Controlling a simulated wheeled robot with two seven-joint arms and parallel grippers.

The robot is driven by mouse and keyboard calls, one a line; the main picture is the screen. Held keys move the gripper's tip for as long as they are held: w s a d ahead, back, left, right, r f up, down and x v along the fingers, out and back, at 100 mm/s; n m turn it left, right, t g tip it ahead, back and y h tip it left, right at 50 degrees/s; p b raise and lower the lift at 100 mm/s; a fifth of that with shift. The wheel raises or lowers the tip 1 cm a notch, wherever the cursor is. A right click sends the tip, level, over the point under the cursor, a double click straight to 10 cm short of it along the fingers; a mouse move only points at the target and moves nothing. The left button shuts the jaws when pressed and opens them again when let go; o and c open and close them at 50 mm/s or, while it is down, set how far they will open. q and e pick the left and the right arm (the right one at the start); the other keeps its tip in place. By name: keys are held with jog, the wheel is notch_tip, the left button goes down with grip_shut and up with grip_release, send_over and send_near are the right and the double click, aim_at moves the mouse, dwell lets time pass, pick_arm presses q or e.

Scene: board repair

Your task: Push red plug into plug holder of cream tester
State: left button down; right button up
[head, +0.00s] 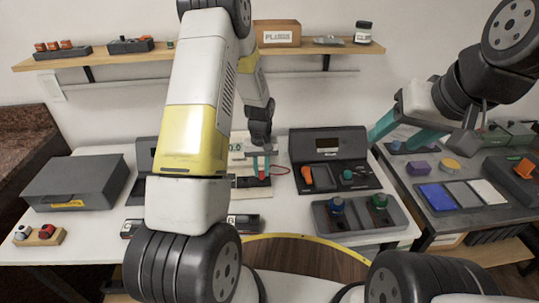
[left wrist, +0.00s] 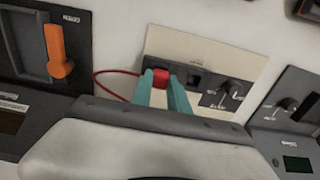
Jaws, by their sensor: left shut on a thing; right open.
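The cream tester (head: 239,156) stands mid-table, partly hidden by my left arm; its cream panel also shows in the left wrist view (left wrist: 225,57). My left gripper (head: 261,174) is over the panel, its teal fingers shut on the red plug (left wrist: 160,77). A red cable (left wrist: 108,85) loops out to the left of the plug. The plug is at a dark block on the panel, apparently the plug holder; I cannot tell how deep it sits. My right gripper (head: 398,133) is open and empty at the right, over the side table's edge.
A dark tester (head: 327,160) with an orange lever (head: 307,175) stands right of the cream one. A grey tray (head: 340,222) with blue and green knobs is in front of it. A grey box (head: 75,180) is at the left. A shelf (head: 215,53) runs behind.

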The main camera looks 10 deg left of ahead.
aim_at(262, 172)
pick_arm(q)
jog(key=shift+f, duration=0.45)
dwell(0.4)
jog(key=c, duration=0.9)
grip_release()
jog(key=shift+r, duration=0.25)
jog(key=shift+r, duration=1.25)
jog(key=shift+r, duration=0.15)
jog(key=shift+r, duration=2.9)
